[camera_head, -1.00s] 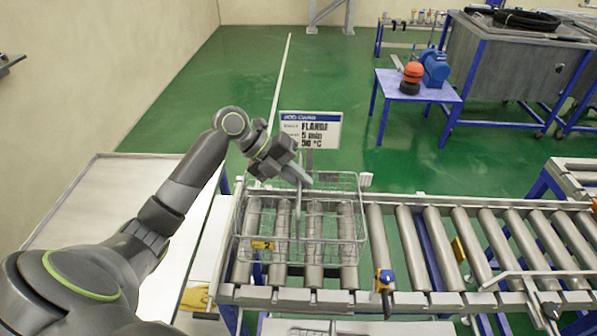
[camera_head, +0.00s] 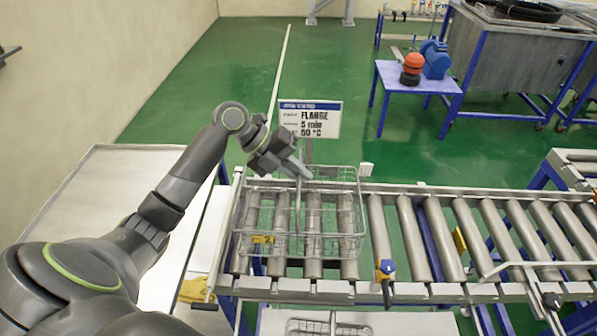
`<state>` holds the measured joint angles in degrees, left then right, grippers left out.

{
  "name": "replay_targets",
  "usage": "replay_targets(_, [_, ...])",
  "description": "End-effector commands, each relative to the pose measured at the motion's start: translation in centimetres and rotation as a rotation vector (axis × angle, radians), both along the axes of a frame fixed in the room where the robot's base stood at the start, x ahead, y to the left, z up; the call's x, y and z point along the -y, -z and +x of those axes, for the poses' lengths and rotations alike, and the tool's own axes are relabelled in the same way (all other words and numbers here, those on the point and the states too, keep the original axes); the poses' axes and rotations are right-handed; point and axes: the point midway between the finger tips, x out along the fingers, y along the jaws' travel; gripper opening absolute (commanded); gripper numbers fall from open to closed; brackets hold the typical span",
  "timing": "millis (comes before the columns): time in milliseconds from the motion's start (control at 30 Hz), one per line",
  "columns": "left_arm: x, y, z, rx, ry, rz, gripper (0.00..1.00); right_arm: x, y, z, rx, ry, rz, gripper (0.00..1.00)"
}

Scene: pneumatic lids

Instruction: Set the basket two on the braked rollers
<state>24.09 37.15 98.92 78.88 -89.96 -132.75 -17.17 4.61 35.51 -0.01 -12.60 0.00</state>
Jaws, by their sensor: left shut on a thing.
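The wire basket two (camera_head: 340,246), with a yellow number tag (camera_head: 263,240), is at the left end of the roller conveyor. It appears level, over or on the leftmost rollers; whether its base touches them is hard to tell. My left gripper (camera_head: 300,178) is above the basket, shut on its upright handle. The rollers (camera_head: 404,245) right of the basket are bare. A blue and yellow brake lever (camera_head: 386,270) sits on the front rail just right of the basket. My right gripper is not in view.
A sign card (camera_head: 310,119) stands behind the conveyor. A pale table (camera_head: 110,175) lies at the left, with a yellow glove (camera_head: 194,290) near the conveyor's corner. Another wire basket (camera_head: 310,327) shows at the bottom edge. A blue table (camera_head: 415,80) stands behind.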

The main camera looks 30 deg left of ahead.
Motion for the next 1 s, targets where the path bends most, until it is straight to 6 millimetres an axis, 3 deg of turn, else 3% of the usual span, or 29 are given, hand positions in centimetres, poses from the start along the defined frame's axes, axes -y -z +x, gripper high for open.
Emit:
replay_targets(67, [0.0, 0.1, 0.0, 0.003, 0.001, -0.001, 0.0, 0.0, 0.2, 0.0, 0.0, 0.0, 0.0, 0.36])
replay_targets(100, [0.0, 0.1, 0.0, 0.003, 0.001, -0.001, 0.1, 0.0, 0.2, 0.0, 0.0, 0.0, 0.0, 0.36])
replay_targets(300, [0.0, 0.0, 0.0, 0.002, 0.001, 0.0, 0.34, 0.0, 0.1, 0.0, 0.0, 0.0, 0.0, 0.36])
replay_targets(667, [-0.4, 0.0, -0.1, 0.0, -0.001, 0.003, 0.34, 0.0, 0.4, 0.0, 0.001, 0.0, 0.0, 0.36])
replay_targets(1000, [-3.5, -2.9, -1.2, 0.004, -0.002, 0.006, 0.34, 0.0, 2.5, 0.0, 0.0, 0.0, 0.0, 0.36])
